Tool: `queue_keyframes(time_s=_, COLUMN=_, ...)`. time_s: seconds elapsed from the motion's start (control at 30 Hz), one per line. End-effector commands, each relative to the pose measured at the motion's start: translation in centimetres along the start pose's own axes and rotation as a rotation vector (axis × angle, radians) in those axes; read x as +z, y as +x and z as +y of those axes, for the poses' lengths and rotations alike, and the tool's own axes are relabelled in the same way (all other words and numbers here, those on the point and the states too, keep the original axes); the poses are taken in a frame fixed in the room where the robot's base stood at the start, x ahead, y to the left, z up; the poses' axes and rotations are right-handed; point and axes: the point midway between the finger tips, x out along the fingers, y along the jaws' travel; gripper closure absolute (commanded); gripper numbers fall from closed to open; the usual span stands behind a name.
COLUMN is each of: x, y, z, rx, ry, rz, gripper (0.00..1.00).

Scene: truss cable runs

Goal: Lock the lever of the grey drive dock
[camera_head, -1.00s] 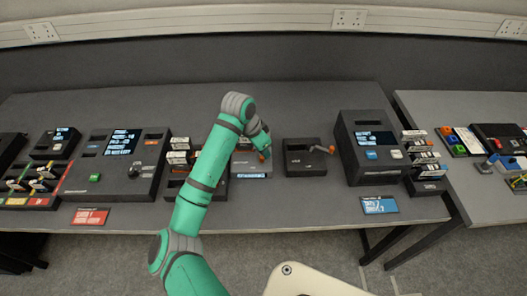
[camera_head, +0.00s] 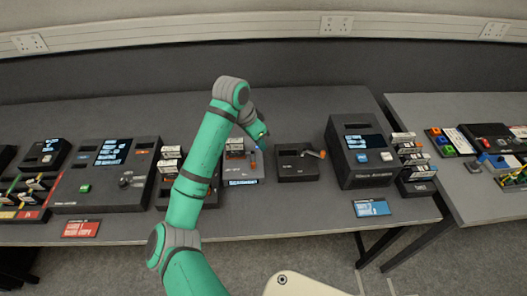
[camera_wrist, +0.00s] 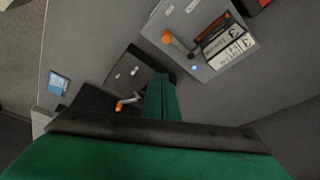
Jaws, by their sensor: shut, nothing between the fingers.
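The grey drive dock (camera_head: 240,171) stands on the table left of a black dock, partly behind my arm in the head view. In the wrist view the grey dock (camera_wrist: 214,67) holds white-labelled cartridges (camera_wrist: 227,44). Its lever (camera_wrist: 177,43) has an orange knob and lies beside the cartridges. A small blue light (camera_wrist: 194,68) glows near the lever's base. My gripper (camera_head: 263,142) is over the right side of the grey dock in the head view. In the wrist view its shut fingers (camera_wrist: 160,96) are empty and appear apart from the lever.
The black dock (camera_head: 297,172) to the right has its own orange-tipped lever (camera_head: 314,154). A large black console (camera_head: 361,165) stands beyond it, with a cartridge rack (camera_head: 415,178) alongside. Another console (camera_head: 110,190) stands left. The table behind the docks is clear.

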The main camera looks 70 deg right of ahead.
Motion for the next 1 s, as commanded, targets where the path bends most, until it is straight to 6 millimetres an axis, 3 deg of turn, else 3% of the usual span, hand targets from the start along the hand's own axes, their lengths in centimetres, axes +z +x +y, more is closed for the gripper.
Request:
queue_keyframes(time_s=0.1, x=0.0, y=-1.7, z=-0.1, rx=-0.002, ry=0.001, rz=0.001, gripper=1.0)
queue_keyframes(time_s=0.3, x=0.0, y=-3.1, z=-0.1, rx=0.0, ry=0.0, rz=0.001, gripper=1.0)
queue_keyframes(time_s=1.0, x=0.0, y=-3.2, z=-0.1, rx=0.001, ry=0.0, rz=0.0, gripper=1.0)
